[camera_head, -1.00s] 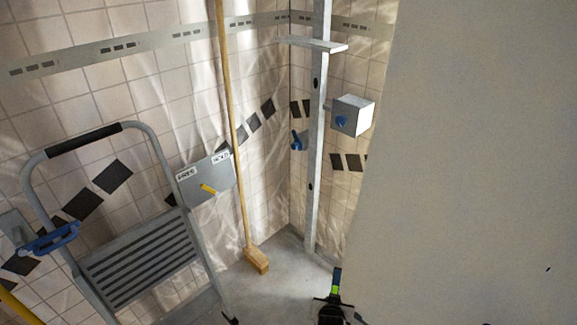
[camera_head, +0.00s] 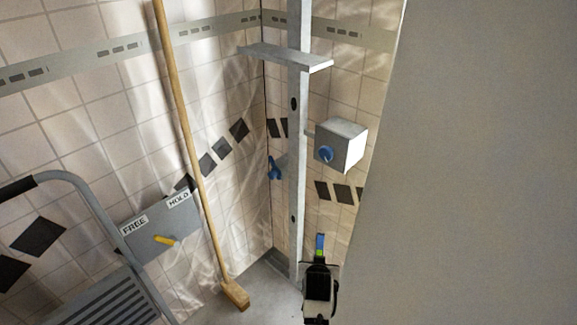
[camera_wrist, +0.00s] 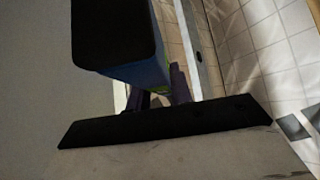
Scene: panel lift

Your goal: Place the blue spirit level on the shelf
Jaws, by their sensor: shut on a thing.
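The blue spirit level (camera_head: 320,243) stands up from my gripper (camera_head: 319,265) at the lower middle of the head view, with a small green patch near its lower end. My gripper is shut on it. In the wrist view the level (camera_wrist: 148,74) shows a blue side, some green and a large black end. The pale shelf (camera_head: 287,57) is a narrow board on the upright metal post, well above my gripper and a little to the left in the head view. Its top appears bare. Part of the level is hidden in the jaws.
A large grey panel (camera_head: 480,170) fills the right side, close beside my gripper. A box with a blue knob (camera_head: 340,146) stands out right of the post (camera_head: 297,180). A broom (camera_head: 190,130), a FREE/HOLD plate with yellow lever (camera_head: 158,222) and a step ladder (camera_head: 110,295) are left.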

